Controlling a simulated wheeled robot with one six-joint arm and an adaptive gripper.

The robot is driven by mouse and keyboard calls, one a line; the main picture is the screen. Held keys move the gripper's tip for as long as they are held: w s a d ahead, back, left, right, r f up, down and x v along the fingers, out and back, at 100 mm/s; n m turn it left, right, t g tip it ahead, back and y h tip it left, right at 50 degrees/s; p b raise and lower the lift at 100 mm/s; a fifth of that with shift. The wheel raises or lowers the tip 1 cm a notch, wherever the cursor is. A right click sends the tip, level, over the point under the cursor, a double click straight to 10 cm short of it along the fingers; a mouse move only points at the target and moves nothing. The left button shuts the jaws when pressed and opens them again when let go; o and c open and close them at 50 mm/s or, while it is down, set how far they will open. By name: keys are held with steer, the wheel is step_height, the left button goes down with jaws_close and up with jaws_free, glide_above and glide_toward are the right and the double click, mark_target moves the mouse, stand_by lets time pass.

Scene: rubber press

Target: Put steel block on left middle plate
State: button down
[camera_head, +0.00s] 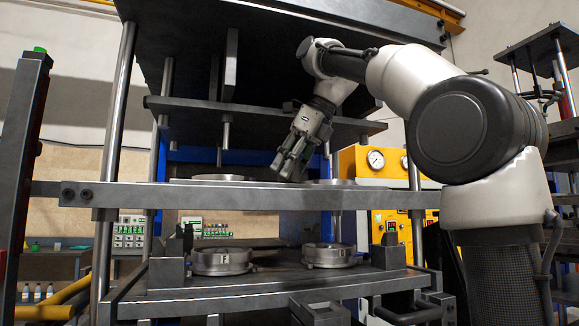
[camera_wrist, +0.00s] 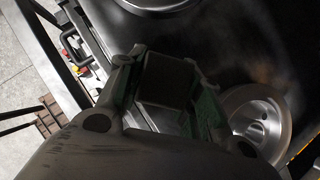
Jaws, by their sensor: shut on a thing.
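My gripper (camera_head: 290,166) is over the middle shelf (camera_head: 250,196) of the press, between its two round plates. In the wrist view my gripper (camera_wrist: 166,88) is shut on a dark steel block (camera_wrist: 164,76), held between its two fingers. The block cannot be made out clearly in the head view. The left middle plate (camera_head: 215,178) shows only as a thin edge-on disc, left of my gripper. The right middle plate (camera_head: 330,183) lies right of my gripper. In the wrist view one round plate (camera_wrist: 258,118) is at the right and another (camera_wrist: 155,3) is cut off at the top.
The upper press slab (camera_head: 250,114) hangs above the middle shelf, with rods and a vertical plate around it. Two round moulds (camera_head: 221,262) (camera_head: 328,255) sit on the lower shelf. A steel column (camera_head: 115,120) stands at the left. A yellow gauge cabinet (camera_head: 372,162) is behind.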

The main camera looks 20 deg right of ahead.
steer(key=c, duration=1)
jaws_free()
steer(key=shift+f, duration=0.1)
steer(key=shift+o, duration=0.2)
steer(key=shift+s+d+r, duration=0.1)
steer(key=shift+d+r, duration=0.05)
steer(key=shift+r, duration=0.35)
steer(key=v, duration=0.4)
steer(key=shift+r, duration=0.1)
steer(key=s+d, duration=0.8)
steer(key=shift+s+d, duration=0.25)
steer(key=shift+s, duration=0.1)
